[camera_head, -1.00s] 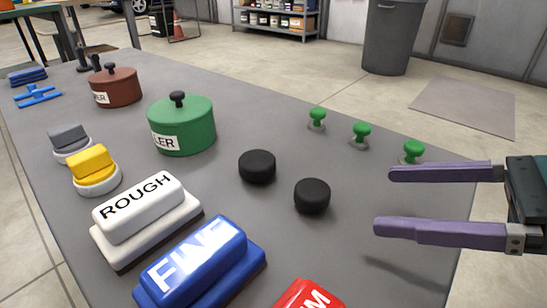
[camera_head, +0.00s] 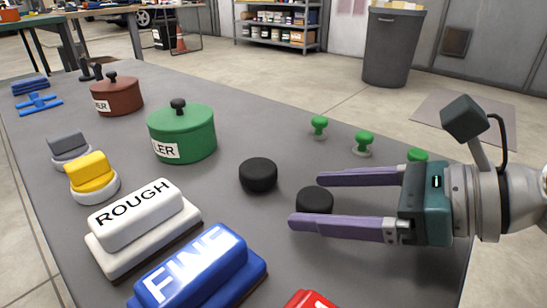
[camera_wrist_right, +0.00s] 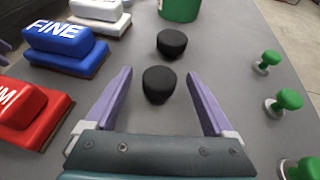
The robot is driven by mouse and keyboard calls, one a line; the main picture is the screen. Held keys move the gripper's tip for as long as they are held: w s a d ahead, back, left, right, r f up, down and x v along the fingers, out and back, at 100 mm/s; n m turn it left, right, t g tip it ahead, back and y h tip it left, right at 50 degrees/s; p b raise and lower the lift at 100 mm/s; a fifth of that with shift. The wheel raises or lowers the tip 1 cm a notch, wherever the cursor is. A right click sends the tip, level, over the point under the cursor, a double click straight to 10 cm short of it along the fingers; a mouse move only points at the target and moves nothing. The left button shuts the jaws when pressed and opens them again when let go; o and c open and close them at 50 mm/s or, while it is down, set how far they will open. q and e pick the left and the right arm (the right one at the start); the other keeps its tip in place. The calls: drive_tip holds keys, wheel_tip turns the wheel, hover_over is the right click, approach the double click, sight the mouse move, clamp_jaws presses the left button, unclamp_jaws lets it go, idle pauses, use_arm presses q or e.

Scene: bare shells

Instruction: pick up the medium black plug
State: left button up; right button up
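Two round black plugs stand on the grey table. The nearer plug (camera_head: 314,199) also shows in the right wrist view (camera_wrist_right: 159,85); the farther one (camera_head: 258,175) shows there as well (camera_wrist_right: 172,43). They look close in size, so I cannot tell for sure which is the medium one. My right gripper (camera_head: 306,197) is open and empty, reaching in from the right. Its purple fingers point at the nearer plug, which appears between the fingertips with a gap on each side. Contact is not visible. My left gripper is not in view.
Green knobs (camera_head: 363,143) line the table's right edge beside my right gripper. A green pot (camera_head: 183,133) stands beyond the plugs. White ROUGH (camera_head: 143,222), blue FINE (camera_head: 197,270) and red (camera_head: 310,299) blocks lie left and in front. Bare table surrounds the plugs.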

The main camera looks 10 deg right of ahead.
clamp_jaws()
idle(0.5)
